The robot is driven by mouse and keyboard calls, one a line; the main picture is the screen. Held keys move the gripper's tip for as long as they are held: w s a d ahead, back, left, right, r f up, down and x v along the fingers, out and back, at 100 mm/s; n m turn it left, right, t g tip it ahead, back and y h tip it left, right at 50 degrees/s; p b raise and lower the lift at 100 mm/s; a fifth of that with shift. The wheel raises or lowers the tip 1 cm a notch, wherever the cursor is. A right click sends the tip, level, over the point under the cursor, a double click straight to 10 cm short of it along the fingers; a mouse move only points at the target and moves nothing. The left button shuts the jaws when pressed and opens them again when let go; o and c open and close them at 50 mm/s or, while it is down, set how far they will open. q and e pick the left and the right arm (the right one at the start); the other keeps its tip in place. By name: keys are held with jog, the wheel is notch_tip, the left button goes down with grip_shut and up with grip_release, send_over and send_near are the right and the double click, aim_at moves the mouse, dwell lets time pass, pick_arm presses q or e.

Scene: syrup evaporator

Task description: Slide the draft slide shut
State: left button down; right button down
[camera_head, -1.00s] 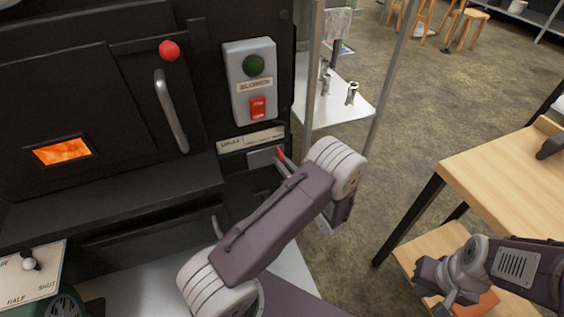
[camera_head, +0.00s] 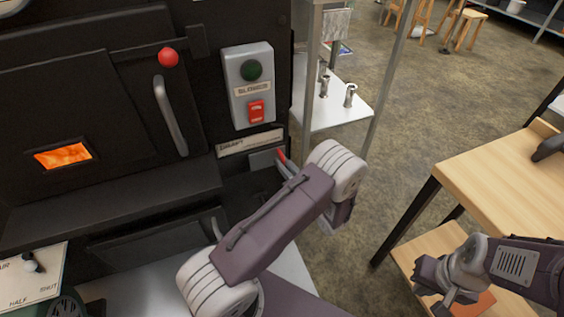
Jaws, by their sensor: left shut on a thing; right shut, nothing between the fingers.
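The draft slide is a small grey plate (camera_head: 262,159) under a cream label (camera_head: 250,142) at the lower right of the black evaporator front. A red-tipped handle (camera_head: 281,156) stands at its right end. My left gripper (camera_head: 288,170) is at this handle and shut on it; my own purple arm link hides most of the fingers and the contact. My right gripper (camera_head: 440,295) is shut and empty at the lower right, beside the wooden table, far from the slide.
A blower switch box (camera_head: 249,85) with green and red buttons sits above the slide. The firebox door has a curved handle (camera_head: 171,115) and a glowing window (camera_head: 62,155). A metal post (camera_head: 309,70) and a white shelf (camera_head: 335,112) stand to the right. A wooden table (camera_head: 500,170) is further right.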

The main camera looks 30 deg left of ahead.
pick_arm(q)
jog(key=c, duration=1.5)
grip_release()
jog(key=shift+w+d, duration=0.1)
jog(key=shift+o, duration=0.2)
jog(key=shift+d, duration=0.1)
jog(key=p+v, duration=0.4)
jog(key=v, duration=0.5)
